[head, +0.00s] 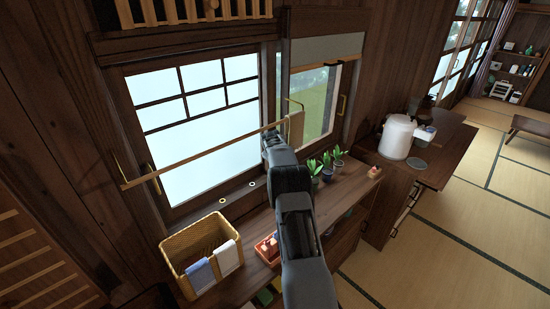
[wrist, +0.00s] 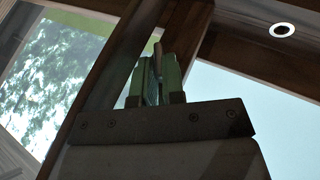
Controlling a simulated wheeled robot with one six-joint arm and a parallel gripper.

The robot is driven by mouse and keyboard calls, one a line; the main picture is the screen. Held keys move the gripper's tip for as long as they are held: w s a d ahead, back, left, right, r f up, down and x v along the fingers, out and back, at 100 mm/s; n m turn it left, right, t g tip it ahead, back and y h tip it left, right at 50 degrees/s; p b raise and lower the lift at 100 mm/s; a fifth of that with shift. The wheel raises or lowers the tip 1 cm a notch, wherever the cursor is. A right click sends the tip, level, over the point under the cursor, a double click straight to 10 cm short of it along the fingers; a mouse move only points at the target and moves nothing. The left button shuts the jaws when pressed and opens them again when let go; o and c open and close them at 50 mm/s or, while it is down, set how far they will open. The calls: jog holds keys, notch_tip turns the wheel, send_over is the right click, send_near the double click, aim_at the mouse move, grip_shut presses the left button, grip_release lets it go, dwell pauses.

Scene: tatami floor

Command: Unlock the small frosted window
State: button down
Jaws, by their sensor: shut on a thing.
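The frosted window (head: 195,115) is in the left of the head view, a pale pane with dark bars in a brown wooden frame. In the wrist view its pale pane (wrist: 265,105) is at the right. My gripper (head: 269,140) is at the frame's right side, where the frosted and clear panes meet. In the wrist view my gripper (wrist: 157,72) is shut on a slim brownish lever (wrist: 157,52), which looks like the window latch. The fingers and dark frame hide the rest of that part, and my arm covers it in the head view.
Below, a wooden counter (head: 345,188) holds a wicker basket (head: 187,245), several potted plants (head: 327,168) and a red tray (head: 265,249). A white pot (head: 396,137) stands right.

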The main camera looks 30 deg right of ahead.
jog(key=c, duration=1.2)
grip_release()
jog(key=shift+r, duration=0.1)
jog(key=s+a+r+n+t+h+b, duration=0.1)
jog(key=s+a+r+h+b, duration=0.1)
jog(key=s+a+h+b, duration=0.35)
jog(key=s+a+r+n+t+h+b, duration=0.1)
jog(key=s+a+r+h+b, duration=0.1)
jog(key=a+b, duration=0.7)
jog(key=shift+s+a+f+m+g+y, duration=0.15)
jog(key=shift+s+a+m+g+y, duration=0.7)
jog(key=shift+s, duration=1.8)
jog(key=shift+s+a+f+m+y, duration=0.1)
jog(key=shift+s+a+m+y, duration=0.2)
jog(key=shift+s+a+y, duration=1.35)
jog(key=shift+s+a+f+m+g+y, duration=0.15)
jog(key=shift+s+a+m+g+y, duration=0.35)
jog(key=shift+s+a, duration=2.05)
